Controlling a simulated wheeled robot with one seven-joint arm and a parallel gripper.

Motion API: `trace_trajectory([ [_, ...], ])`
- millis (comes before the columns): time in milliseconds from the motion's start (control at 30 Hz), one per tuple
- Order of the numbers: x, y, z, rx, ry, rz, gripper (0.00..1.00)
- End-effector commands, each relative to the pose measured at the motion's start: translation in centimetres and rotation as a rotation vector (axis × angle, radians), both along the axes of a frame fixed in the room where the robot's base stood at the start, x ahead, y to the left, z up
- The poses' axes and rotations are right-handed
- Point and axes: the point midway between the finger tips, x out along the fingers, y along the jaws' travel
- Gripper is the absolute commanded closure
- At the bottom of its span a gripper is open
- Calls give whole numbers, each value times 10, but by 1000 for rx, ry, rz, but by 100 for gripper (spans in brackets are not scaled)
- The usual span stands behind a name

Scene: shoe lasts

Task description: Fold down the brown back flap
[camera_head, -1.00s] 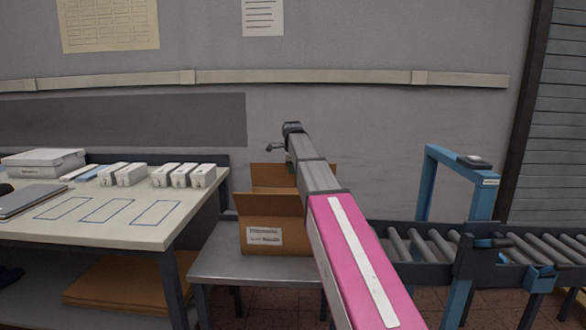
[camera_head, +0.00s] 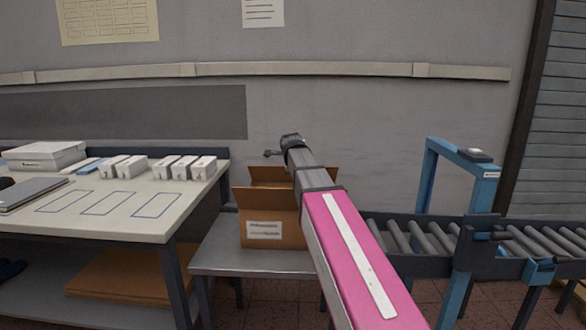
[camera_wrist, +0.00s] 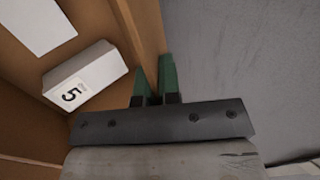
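An open brown carton (camera_head: 285,237) stands on a low grey table with its front flap raised. The brown back flap (camera_head: 270,174) shows above the front flap, partly hidden behind my arm. My gripper (camera_head: 291,140) is over the back of the carton; its fingertips are hidden in the head view. In the wrist view, the two green fingers of my gripper (camera_wrist: 154,80) are close together, one on each side of the brown back flap (camera_wrist: 149,35), and look shut on it. Inside the carton lies a white box marked 5 (camera_wrist: 85,77), beside another white item (camera_wrist: 42,22).
The grey wall is close behind the carton. A worktable (camera_head: 190,208) with several small white boxes (camera_head: 185,167) stands to the left. A roller conveyor (camera_head: 415,238) with a blue frame (camera_head: 430,185) is on the right.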

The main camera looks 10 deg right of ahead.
Motion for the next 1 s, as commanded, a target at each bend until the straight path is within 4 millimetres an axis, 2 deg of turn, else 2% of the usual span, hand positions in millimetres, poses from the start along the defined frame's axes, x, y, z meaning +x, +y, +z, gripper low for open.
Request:
trace_trajectory([
  [33, -7, 1, -6, 1, 15, -1, 100],
  [400, -24, 4, -29, 4, 23, -1, 100],
  [1000, -29, 6, -43, 4, 23, -1, 100],
])
